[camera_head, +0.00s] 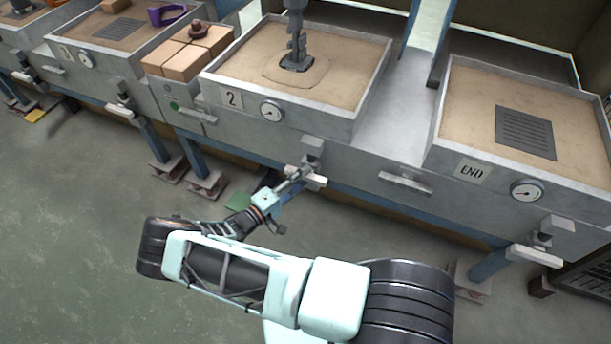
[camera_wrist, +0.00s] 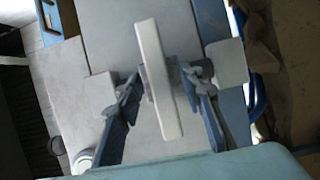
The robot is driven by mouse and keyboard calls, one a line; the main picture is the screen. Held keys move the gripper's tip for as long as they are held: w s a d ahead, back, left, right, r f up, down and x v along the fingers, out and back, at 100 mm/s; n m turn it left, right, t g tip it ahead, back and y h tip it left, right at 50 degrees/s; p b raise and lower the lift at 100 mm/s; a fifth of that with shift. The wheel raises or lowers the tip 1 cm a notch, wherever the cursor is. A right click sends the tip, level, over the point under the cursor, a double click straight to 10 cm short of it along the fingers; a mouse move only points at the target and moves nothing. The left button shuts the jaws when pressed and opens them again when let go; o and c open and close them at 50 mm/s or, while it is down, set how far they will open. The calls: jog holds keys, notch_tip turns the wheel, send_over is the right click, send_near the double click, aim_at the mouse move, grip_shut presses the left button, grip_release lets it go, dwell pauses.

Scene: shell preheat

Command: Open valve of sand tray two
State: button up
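Sand tray two (camera_head: 232,99) is a grey-walled tray of sand with a "2" label, in the middle of the head view. Its valve (camera_head: 313,148) is a grey block on the front, with a pale bar handle (camera_head: 318,181). My gripper (camera_head: 303,172) is at this handle. In the wrist view the handle (camera_wrist: 158,80) is a long pale bar between my two dark fingers (camera_wrist: 164,88). The fingers are spread, one on each side of the bar. Whether either fingertip touches the handle I cannot tell.
A round gauge (camera_head: 271,111) is above left of the valve. A dark metal tool (camera_head: 296,50) stands in the tray's sand. The END tray (camera_head: 472,171) is at right, with its own handle (camera_head: 534,255). Brown blocks (camera_head: 188,60) are at left. Floor at left is open.

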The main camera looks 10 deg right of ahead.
jog(key=shift+w+d, duration=0.35)
jog(key=shift+d, duration=0.2)
grip_shut()
